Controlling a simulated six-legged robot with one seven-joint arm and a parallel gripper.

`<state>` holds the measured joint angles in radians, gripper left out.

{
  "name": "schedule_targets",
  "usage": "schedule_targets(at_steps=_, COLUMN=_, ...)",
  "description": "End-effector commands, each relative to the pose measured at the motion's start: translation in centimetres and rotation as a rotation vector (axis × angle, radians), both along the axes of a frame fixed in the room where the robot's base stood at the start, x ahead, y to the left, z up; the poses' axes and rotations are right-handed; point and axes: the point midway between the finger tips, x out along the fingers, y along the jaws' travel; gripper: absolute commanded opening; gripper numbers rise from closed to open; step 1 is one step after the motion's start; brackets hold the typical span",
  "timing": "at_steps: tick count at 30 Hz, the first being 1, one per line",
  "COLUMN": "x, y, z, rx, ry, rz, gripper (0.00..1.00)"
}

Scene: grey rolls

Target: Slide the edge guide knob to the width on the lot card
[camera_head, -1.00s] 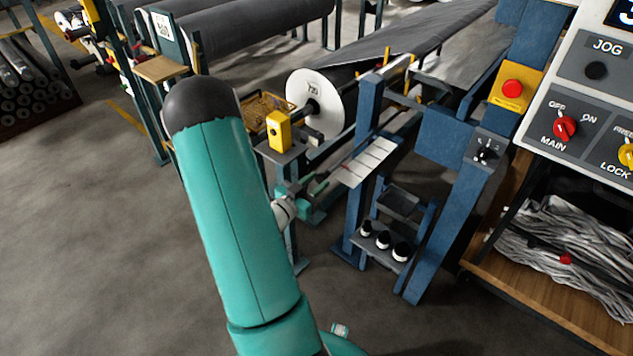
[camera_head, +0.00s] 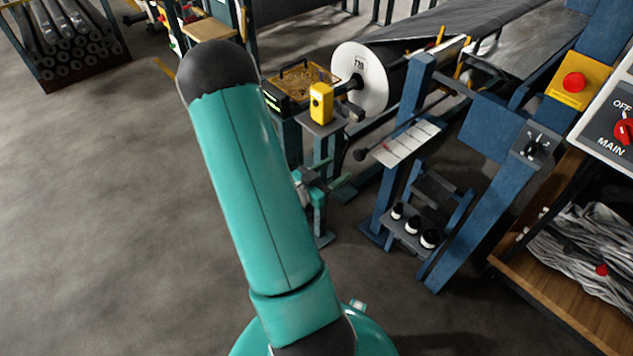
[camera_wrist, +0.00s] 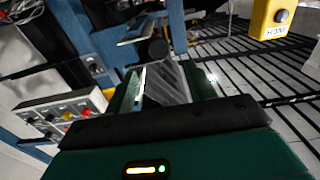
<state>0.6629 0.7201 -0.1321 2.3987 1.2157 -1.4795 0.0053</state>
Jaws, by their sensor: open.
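The edge guide knob (camera_head: 361,155) is a dark round knob on a rod by a white ruled scale (camera_head: 408,143) on the blue frame. My gripper (camera_head: 338,183) is below and left of the knob in the head view, apart from it. In the wrist view my gripper (camera_wrist: 164,82) is open, with green fingers on both sides, and a dark round knob (camera_wrist: 158,49) shows ahead, just beyond the gap. I cannot tell the scale reading.
A yellow button box (camera_head: 321,103) stands on a post close above my gripper and also shows in the wrist view (camera_wrist: 270,19). A blue rack with black-and-white pots (camera_head: 413,225) stands below the scale. The floor at left is clear.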

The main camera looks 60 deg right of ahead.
Motion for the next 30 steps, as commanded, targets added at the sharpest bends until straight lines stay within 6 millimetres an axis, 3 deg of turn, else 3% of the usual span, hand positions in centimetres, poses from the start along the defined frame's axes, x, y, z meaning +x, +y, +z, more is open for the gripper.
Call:
schedule_targets(at_steps=6, x=1.8, y=4.2, z=0.0, rx=0.002, ry=0.001, rz=0.004, gripper=0.55)
schedule_targets(at_steps=10, x=2.5, y=5.6, z=0.0, rx=0.0, ry=0.001, rz=0.003, gripper=0.55)
schedule_targets(at_steps=30, x=2.6, y=6.2, z=0.0, rx=0.0, ry=0.001, rz=-0.001, gripper=0.55)
